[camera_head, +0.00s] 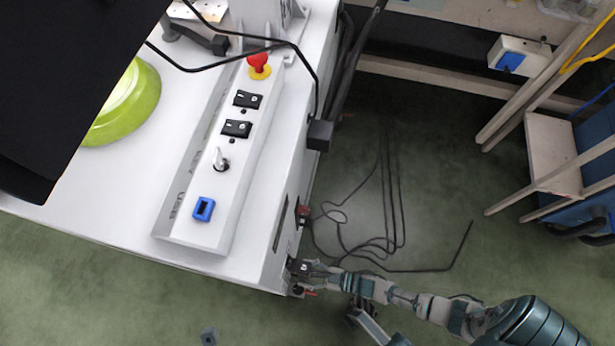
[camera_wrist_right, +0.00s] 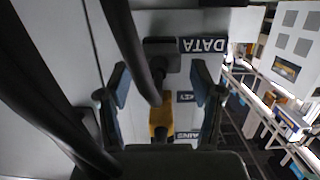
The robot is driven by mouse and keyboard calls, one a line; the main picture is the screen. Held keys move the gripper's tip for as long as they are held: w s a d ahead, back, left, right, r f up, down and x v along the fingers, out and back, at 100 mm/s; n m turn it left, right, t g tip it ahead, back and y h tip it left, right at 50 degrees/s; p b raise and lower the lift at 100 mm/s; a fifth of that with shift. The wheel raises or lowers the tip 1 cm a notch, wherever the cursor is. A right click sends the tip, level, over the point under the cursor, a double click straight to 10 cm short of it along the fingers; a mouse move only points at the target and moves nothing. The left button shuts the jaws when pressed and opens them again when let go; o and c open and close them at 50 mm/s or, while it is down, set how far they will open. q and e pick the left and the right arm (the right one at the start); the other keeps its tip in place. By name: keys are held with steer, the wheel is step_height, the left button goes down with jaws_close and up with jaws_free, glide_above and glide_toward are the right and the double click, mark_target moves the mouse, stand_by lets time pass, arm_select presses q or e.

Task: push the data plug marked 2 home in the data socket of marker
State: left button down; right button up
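My right gripper (camera_head: 300,268) is at the lower side face of the white cabinet (camera_head: 275,265), near its front corner. In the right wrist view the two fingers of this gripper (camera_wrist_right: 160,88) stand apart, one on each side of a yellow part (camera_wrist_right: 160,117) with a dark stem; gaps show on both sides. Just beyond is a black block (camera_wrist_right: 160,50) beside a DATA label (camera_wrist_right: 203,45), with a dark piece at its lower face. I cannot tell how deep any plug sits, and no number 2 is readable. My left gripper is in neither view.
Thick black cables (camera_wrist_right: 135,50) cross close before the right wrist camera. A red part (camera_head: 303,213) sticks out of the cabinet side above the gripper. Loose cables (camera_head: 385,240) lie on the green floor. A wooden frame (camera_head: 540,130) stands at right. Floor between is otherwise clear.

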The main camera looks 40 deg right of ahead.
steer(key=v, duration=1.2)
steer(key=shift+f, duration=0.15)
